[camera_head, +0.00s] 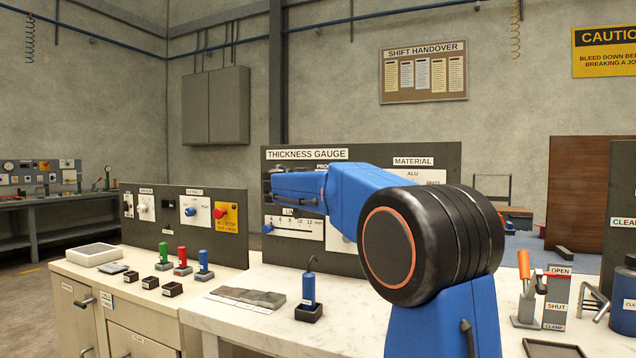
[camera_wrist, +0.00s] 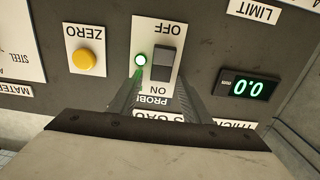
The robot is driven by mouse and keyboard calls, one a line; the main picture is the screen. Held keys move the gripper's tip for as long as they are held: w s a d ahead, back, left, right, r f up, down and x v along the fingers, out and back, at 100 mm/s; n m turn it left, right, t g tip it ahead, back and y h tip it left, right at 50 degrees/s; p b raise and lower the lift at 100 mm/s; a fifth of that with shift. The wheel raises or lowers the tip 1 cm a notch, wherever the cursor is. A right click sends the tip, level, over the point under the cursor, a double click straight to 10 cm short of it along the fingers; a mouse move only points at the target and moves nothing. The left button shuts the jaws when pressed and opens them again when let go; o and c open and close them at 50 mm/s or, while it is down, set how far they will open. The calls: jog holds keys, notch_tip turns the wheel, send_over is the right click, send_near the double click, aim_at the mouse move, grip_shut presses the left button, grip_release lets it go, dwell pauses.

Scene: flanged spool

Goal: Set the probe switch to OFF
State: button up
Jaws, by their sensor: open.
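The probe switch (camera_wrist: 164,62) is a dark grey rocker on a white plate, upside down in the wrist view. OFF is at the plate's upper end in the picture and ON at its lower end. I cannot tell for sure which end of the rocker is pressed in. A green lamp (camera_wrist: 140,59) beside it is lit. My gripper (camera_wrist: 160,88) is open and empty, its dark fingers reaching toward the plate from below in the picture, one each side. Contact is not clear. In the head view my arm hides most of the probe plate.
A yellow ZERO button (camera_wrist: 84,62) and a green 0.0 display (camera_wrist: 247,88) flank the plate. The thickness gauge panel (camera_head: 281,169) stands behind the worktop (camera_head: 262,338). A blue bottle-like tool (camera_head: 309,288) in a black holder and a toggle clamp (camera_head: 525,300) stand in front.

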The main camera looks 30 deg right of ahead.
jog(key=c, duration=1.1)
jog(key=shift+o, duration=0.3)
jog(key=shift+f, duration=0.1)
jog(key=shift+s+a+f+t+h, duration=0.15)
jog(key=shift+f+t+h, duration=0.15)
jog(key=shift+t+h, duration=0.45)
jog(key=shift+s+a+f+t+h, duration=0.1)
jog(key=shift+f+t+h, duration=0.15)
jog(key=shift+t+h, duration=0.45)
jog(key=o, duration=1)
jog(key=shift+o, duration=0.2)
jog(key=shift+a, duration=0.1)
